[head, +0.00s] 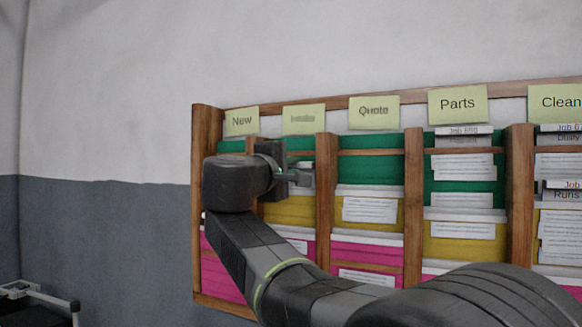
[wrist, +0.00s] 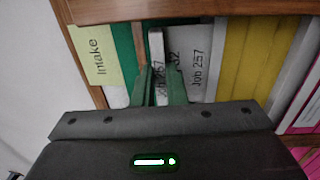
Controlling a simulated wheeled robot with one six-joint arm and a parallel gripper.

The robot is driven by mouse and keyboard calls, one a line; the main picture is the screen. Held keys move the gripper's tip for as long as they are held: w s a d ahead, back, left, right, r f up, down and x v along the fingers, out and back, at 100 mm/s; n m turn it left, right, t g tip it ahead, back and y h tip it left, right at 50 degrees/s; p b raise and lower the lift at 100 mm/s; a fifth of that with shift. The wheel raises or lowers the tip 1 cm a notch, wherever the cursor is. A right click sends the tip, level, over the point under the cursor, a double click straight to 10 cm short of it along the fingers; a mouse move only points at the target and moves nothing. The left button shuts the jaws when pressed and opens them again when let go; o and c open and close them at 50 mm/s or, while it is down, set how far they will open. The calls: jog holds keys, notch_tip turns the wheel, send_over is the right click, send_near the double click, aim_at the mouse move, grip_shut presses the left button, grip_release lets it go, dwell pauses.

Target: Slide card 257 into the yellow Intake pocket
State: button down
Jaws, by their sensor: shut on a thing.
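My gripper (head: 300,178) is at the second column of the rack, under a sticky note (head: 304,117) too blurred to read in the head view. In the wrist view, the Intake note (wrist: 95,57) is at the left. There my gripper (wrist: 161,75) is shut on card 257 (wrist: 197,75), a white card lettered "Job 257". The yellow Intake pocket (wrist: 247,50) lies right beside the card in the wrist view. It also shows just below my gripper in the head view (head: 290,212). I cannot tell whether the card's lower edge is inside it.
Wooden dividers (head: 325,200) separate the columns. A green pocket (wrist: 125,45) is above the yellow one and a magenta pocket (head: 300,265) below. Columns marked New (head: 242,122), Quote (head: 374,112) and Parts (head: 457,104) stand alongside. A metal frame (head: 40,297) is at lower left.

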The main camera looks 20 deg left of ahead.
jog(key=shift+f, duration=0.1)
jog(key=shift+f+b, duration=1)
jog(key=shift+b, duration=0.05)
jog(key=c, duration=1.4)
grip_release()
jog(key=shift+s, duration=0.1)
jog(key=s+b, duration=0.1)
jog(key=s, duration=0.3)
jog(key=s+f+b, duration=0.1)
jog(key=s, duration=0.4)
jog(key=s+a+b, duration=0.1)
jog(key=s, duration=0.3)
jog(key=shift+s+f+b, duration=0.2)
jog(key=shift+s+b, duration=0.1)
jog(key=shift+b, duration=0.05)
jog(key=shift+w, duration=0.1)
jog(key=w+p, duration=0.1)
jog(key=w, duration=0.3)
jog(key=w+r+p, duration=0.1)
jog(key=w, duration=0.4)
jog(key=w+d+p, duration=0.1)
jog(key=w, duration=0.3)
jog(key=shift+w+r+p, duration=0.25)
jog(key=shift+w+p, duration=0.05)
jog(key=shift+p, duration=0.1)
